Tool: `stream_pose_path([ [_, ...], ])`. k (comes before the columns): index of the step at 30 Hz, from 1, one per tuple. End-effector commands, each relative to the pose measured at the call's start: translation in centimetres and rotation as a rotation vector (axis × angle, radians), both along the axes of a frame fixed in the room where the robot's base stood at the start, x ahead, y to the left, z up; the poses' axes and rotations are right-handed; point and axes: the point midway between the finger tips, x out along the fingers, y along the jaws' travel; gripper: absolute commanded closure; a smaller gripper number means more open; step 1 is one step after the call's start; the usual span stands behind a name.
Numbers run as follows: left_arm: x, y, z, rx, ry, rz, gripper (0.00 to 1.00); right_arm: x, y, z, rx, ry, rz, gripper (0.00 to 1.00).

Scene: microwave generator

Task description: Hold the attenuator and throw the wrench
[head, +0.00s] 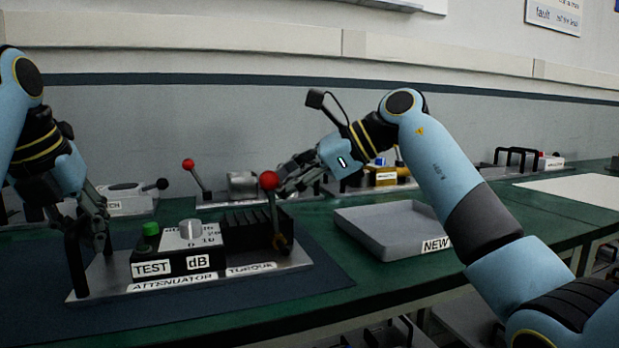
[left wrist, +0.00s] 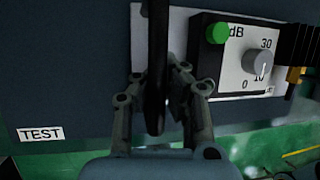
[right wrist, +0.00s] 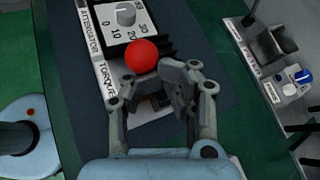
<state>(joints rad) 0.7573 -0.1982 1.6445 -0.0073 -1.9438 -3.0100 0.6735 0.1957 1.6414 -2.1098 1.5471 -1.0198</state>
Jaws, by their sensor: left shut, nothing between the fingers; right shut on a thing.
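The attenuator (head: 176,262) is a black box with a green button, a grey dial and TEST and dB labels, on a metal plate; the dial also shows in the left wrist view (left wrist: 257,61). A black upright post (head: 75,262) stands at the plate's left end. The wrench (head: 273,217) is a lever with a red ball (right wrist: 141,55), at the TORQUE label on the plate's right end. My right gripper (head: 283,188) is shut on the wrench just by its ball, and its fingers partly hide the lever.
A grey tray (head: 400,232) marked NEW lies empty to the right. Behind stand other units, one with a red-ball lever (head: 196,176). The green bench (head: 520,215) runs along the wall, with a pale sheet (head: 580,188) at its far right.

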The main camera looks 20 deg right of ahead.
Motion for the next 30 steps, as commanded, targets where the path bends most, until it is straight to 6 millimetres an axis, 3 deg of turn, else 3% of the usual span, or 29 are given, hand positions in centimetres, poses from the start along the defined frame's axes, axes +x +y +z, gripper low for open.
stream_pose_path([
  [11,0.0,-0.2,0.1,-0.004,-0.001,-0.004,1.00,0.2,1.5,0.2,0.005,-0.002,0.004,1.00],
  [30,0.0,-0.2,0.0,-0.003,0.000,-0.004,1.00,0.2,2.3,0.2,0.005,-0.002,0.003,1.00],
])
